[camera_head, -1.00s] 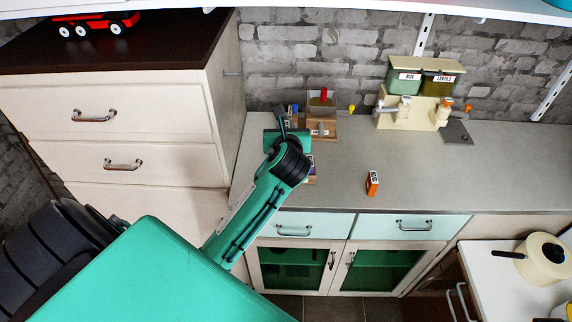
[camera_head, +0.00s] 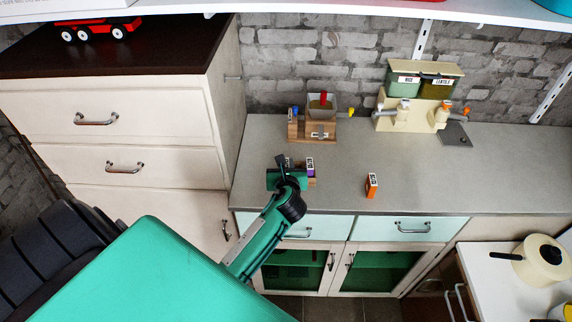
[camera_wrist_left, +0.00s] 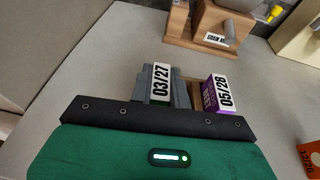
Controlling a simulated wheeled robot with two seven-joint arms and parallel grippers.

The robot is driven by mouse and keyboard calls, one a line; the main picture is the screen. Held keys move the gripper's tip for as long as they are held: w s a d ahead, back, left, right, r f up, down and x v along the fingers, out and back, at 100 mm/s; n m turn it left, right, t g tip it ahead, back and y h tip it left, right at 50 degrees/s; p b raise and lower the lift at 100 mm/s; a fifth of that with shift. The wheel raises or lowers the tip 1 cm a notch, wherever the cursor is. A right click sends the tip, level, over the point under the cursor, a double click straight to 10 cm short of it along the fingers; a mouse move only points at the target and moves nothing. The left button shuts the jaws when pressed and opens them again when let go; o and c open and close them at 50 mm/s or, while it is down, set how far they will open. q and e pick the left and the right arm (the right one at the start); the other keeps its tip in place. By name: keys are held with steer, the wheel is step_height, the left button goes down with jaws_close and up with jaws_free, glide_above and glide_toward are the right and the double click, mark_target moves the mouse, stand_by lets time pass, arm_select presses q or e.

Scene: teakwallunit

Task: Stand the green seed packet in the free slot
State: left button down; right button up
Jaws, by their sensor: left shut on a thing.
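My left gripper (camera_wrist_left: 160,88) is shut on the green seed packet (camera_wrist_left: 161,100), whose white top edge reads 03/27; only a little green shows between the grey fingers. In the head view my left gripper (camera_head: 284,172) is near the counter's front edge, immediately left of the purple packet (camera_head: 310,166). The purple packet, marked 05/28 in the wrist view (camera_wrist_left: 215,94), stands in a small wooden rack (camera_head: 312,181). The gripper covers the rack's left part, so the free slot and the packet's lower end are hidden. I cannot tell whether the packet touches the rack. My right gripper is not in view.
An orange packet (camera_head: 371,186) stands alone to the right on the grey counter (camera_head: 430,180). Behind is a wooden holder (camera_head: 320,130) with small items. A cream dispenser (camera_head: 410,112) stands at the back right. The counter between rack and dispenser is clear.

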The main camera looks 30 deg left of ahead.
arm_select(q)
steer(key=c, duration=1.3)
jaws_free()
steer(key=shift+f, duration=0.1)
steer(key=shift+c, duration=0.2)
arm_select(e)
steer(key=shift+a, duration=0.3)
